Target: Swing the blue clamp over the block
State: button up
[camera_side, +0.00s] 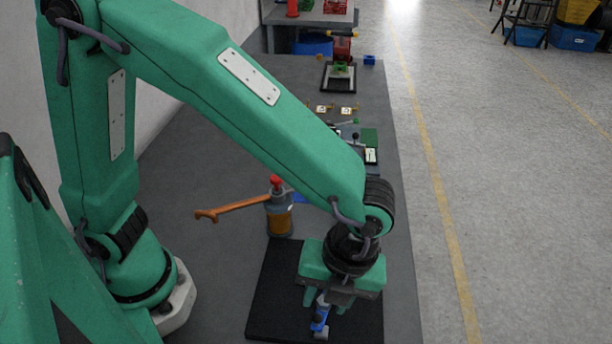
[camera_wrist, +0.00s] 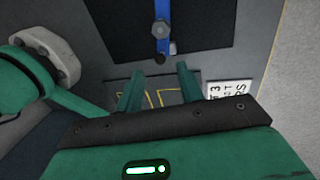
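The blue clamp (camera_side: 319,318) is a narrow blue bar with a grey end, just below my gripper (camera_side: 324,302) in the side view. In the wrist view the blue clamp (camera_wrist: 161,14) carries a grey bolt head and runs in from the top edge over a black mat (camera_wrist: 118,25). My gripper (camera_wrist: 160,72) is open, its two green fingers apart with nothing between them. The clamp lies beyond the fingertips in the wrist view. I cannot make out the block; my gripper may hide it in the side view.
A grey bottle with an orange label (camera_side: 279,218) stands left of my gripper, with an orange-brown handle (camera_side: 232,209) reaching left. The black mat (camera_side: 266,305) lies under my gripper. Small fixtures stand farther back. The table's right edge is close to the mat.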

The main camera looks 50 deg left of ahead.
aim_at(319, 316)
jog(key=shift+s+a+f, duration=0.15)
jog(key=shift+f, duration=0.9)
jog(key=shift+s+a+f, duration=0.15)
jog(key=shift+f, duration=0.9)
jog(key=shift+c, duration=0.2)
grip_shut()
